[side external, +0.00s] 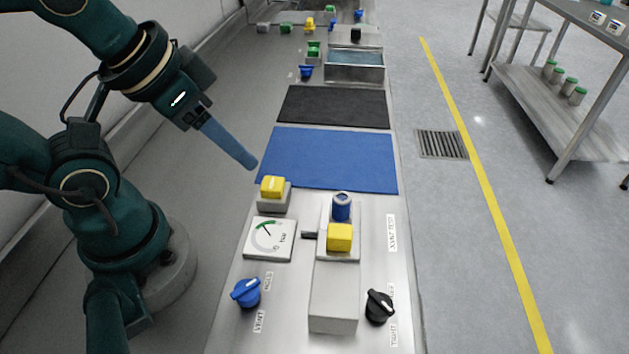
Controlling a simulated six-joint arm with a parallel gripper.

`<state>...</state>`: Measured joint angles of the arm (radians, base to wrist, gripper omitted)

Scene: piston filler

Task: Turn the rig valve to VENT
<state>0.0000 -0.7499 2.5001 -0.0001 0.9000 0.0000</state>
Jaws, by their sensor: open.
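A blue valve knob (245,292) sits at the front left of the metal panel. One small label (268,281) is beside it, and another (259,321), which seems to read VENT, is below it. The labels are small, and I cannot tell surely which one the knob points to. My gripper (252,165) has blue fingers that slant down to the right, above the left edge of the blue mat. It is open and empty, well behind the knob and apart from it. The fingers overlap in this view, so their gap is hidden.
The panel also holds a dial gauge (269,239), a yellow button (273,187), a yellow block (340,237), a blue-capped cylinder (341,206) and a black knob (379,306). The blue mat (330,160) and black mat (333,107) are bare. A metal tray (355,65) stands farther back.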

